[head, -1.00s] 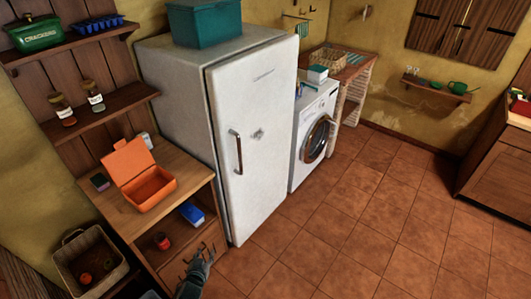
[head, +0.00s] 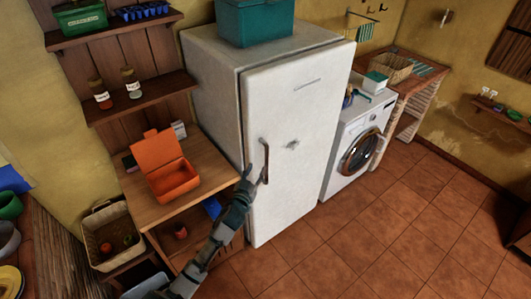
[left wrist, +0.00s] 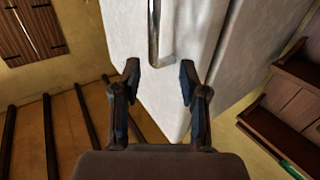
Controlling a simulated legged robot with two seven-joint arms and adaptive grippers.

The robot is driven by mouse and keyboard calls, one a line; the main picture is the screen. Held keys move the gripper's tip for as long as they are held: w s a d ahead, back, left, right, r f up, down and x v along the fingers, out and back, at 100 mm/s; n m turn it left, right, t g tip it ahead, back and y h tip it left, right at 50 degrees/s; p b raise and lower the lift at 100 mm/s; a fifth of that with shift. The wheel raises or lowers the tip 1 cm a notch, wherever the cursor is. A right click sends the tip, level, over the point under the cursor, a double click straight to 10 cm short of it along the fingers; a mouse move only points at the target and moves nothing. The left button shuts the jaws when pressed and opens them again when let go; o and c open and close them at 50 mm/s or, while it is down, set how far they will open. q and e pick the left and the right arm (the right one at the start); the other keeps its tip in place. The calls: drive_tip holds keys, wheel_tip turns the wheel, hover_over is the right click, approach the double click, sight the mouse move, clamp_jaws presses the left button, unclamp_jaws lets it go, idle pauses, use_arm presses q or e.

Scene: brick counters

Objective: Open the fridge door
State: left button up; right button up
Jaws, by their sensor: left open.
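The white fridge (head: 295,150) stands against the wall with its door shut. Its upright handle (head: 265,160) is on the left side of the door. My left gripper (head: 254,174) is raised in front of the door, close beside the handle. In the left wrist view the open left gripper (left wrist: 160,80) has its fingers spread wide, with the lower end of the handle (left wrist: 161,35) ahead between them. The fingers look apart from the handle. My right gripper is not in view.
A wooden shelf unit with an orange box (head: 168,172) stands left of the fridge. A washing machine (head: 358,140) is to its right. A teal box (head: 256,22) sits on top. The tiled floor (head: 375,230) in front is clear.

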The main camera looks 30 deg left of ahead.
sight(267, 155)
use_arm(q)
drive_tip(key=w, duration=0.9)
drive_tip(key=shift+w+a+r, duration=0.2)
drive_tip(key=shift+w+r, duration=0.05)
drive_tip(key=shift+w, duration=0.1)
drive_tip(key=shift+w+a+f, duration=0.2)
drive_tip(key=shift+w+a, duration=0.15)
drive_tip(key=shift+a, duration=0.3)
drive_tip(key=c, duration=0.6)
drive_tip(key=shift+d, duration=0.2)
clamp_jaws()
drive_tip(key=shift+d, duration=0.2)
